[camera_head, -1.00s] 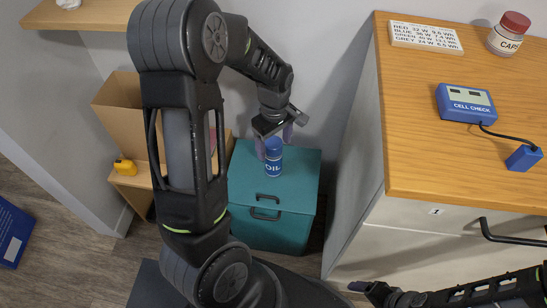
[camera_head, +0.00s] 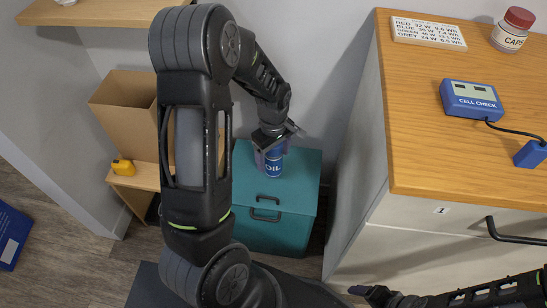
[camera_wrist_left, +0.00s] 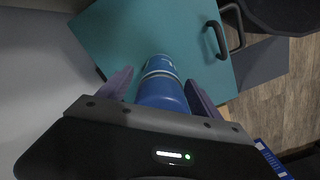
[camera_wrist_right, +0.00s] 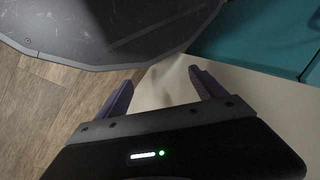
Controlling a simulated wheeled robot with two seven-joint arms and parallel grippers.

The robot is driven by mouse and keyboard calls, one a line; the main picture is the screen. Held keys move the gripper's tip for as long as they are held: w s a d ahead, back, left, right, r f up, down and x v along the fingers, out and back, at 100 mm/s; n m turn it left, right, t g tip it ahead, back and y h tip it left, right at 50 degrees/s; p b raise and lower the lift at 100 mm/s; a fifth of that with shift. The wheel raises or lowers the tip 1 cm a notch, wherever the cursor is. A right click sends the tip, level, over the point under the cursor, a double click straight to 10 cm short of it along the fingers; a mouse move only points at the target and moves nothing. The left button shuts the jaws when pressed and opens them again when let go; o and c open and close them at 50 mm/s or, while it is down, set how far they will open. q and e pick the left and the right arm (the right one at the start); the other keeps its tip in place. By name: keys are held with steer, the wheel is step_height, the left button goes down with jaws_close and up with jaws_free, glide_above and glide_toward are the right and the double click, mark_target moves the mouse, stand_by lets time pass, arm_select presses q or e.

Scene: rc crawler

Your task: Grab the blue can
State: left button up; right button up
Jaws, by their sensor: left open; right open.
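The blue can (camera_head: 274,168), lettered OIL, stands upright on the lid of a teal box (camera_head: 305,170). My left gripper (camera_head: 272,152) is over the can's top, and its fingers come down on both sides of it. In the left wrist view the can (camera_wrist_left: 162,88) lies between the two open purple fingers of my left gripper (camera_wrist_left: 158,88), with the left finger close to it. The can's top is partly hidden by the gripper in the head view. My right gripper (camera_wrist_right: 158,88) is open and empty, low beside the pale cabinet.
A wooden-topped cabinet (camera_head: 440,130) at the right carries a blue cell checker (camera_head: 470,98), a CAPS jar (camera_head: 512,30) and a label plate (camera_head: 428,33). A cardboard box (camera_head: 125,110) and a yellow item (camera_head: 123,167) are at the left. The grey wall is close behind the teal box.

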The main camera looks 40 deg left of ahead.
arm_select(q)
steer(key=shift+c, duration=0.5)
jaws_close()
stand_by(0.6)
